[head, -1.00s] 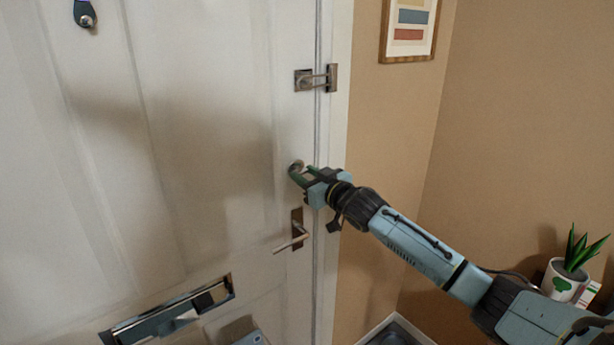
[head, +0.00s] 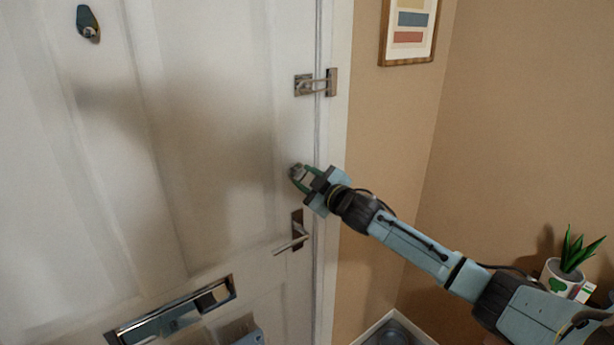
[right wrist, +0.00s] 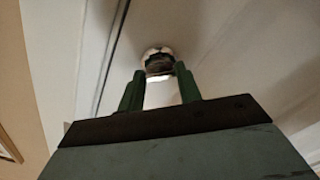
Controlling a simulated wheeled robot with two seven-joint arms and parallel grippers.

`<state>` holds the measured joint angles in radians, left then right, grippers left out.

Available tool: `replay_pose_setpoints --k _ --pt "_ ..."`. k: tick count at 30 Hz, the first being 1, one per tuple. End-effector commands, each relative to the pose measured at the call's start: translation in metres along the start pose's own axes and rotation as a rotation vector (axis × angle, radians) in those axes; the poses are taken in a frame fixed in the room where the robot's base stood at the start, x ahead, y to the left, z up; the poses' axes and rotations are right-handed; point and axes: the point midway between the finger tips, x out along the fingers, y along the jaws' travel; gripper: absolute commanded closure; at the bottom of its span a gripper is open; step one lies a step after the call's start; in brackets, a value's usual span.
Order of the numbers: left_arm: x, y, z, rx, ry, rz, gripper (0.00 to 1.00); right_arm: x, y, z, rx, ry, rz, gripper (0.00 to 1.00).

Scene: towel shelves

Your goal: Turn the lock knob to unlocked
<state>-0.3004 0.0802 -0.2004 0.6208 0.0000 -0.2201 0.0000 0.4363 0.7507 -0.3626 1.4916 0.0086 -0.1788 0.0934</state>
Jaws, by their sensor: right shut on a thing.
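The lock knob (head: 296,170) is a small round metal knob on the white door (head: 210,150), above the lever handle (head: 296,236) and near the door's right edge. My right gripper (head: 302,180) reaches in from the right with its green fingers shut on the knob. In the right wrist view the knob (right wrist: 157,60) shows between the tips of the two green fingers (right wrist: 158,80). The fingers partly cover the knob, and its marking cannot be read.
A metal swing-bar latch (head: 316,82) bridges door and frame above the knob. A letter slot (head: 172,312) is low on the door. A peephole cover (head: 87,22) is at upper left. A framed picture (head: 408,30) and a potted plant (head: 563,277) are at right.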

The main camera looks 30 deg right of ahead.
Motion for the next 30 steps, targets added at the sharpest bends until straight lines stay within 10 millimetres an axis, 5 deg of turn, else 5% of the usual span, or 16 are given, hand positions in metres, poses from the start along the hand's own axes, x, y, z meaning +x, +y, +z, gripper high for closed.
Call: replay_pose_setpoints --k 30 --pt "-0.014 0.0 -0.001 -0.001 -0.001 0.0 0.64 0.0 0.0 0.0 -0.812 0.001 0.0 0.88"
